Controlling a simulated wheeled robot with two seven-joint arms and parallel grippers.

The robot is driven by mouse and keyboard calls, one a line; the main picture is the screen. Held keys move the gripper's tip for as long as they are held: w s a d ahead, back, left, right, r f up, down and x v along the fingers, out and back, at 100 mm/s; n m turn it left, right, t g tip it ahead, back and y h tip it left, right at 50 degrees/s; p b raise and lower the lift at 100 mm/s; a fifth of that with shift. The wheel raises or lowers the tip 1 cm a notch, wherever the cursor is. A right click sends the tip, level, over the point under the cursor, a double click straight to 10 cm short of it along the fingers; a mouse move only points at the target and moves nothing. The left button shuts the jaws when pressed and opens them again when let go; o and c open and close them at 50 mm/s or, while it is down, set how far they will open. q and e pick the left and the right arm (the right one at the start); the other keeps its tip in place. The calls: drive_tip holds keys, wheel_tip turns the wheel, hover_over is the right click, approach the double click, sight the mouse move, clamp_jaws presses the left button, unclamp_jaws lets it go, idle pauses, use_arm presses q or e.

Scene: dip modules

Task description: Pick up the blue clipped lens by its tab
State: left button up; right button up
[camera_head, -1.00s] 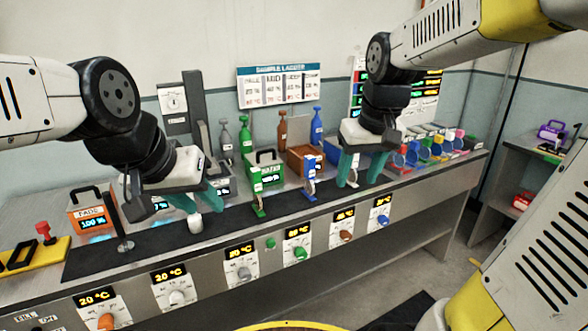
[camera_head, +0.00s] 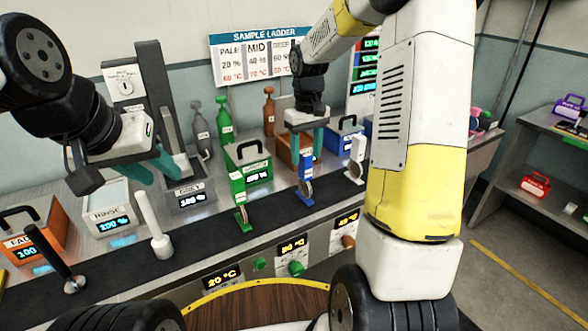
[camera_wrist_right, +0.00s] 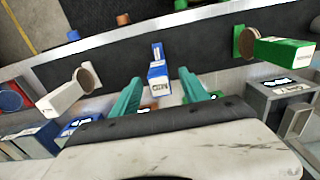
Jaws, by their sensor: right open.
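The blue clipped lens (camera_head: 305,183) stands on the dark mat in the head view, its blue tab upright above a round disc. My right gripper (camera_head: 306,152) is open just above it, teal fingers pointing down. In the right wrist view the blue tab (camera_wrist_right: 158,70) lies between the two open fingers (camera_wrist_right: 160,82), with gaps on both sides. The lens disc is hidden there. My left gripper (camera_head: 162,178) is open and empty at the left, above the mat near the grey container.
A green clipped lens (camera_head: 239,196) stands left of the blue one, a white clipped lens (camera_head: 355,157) right of it. Behind are a green container (camera_head: 249,162), a grey container (camera_head: 189,196) and a blue container (camera_head: 344,137). A white rod (camera_head: 154,226) stands on the mat at left.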

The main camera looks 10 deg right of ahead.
sight(305, 165)
drive_tip(key=f, duration=0.5)
drive_tip(key=shift+w, duration=0.3)
drive_tip(key=shift+r, duration=0.1)
clamp_jaws()
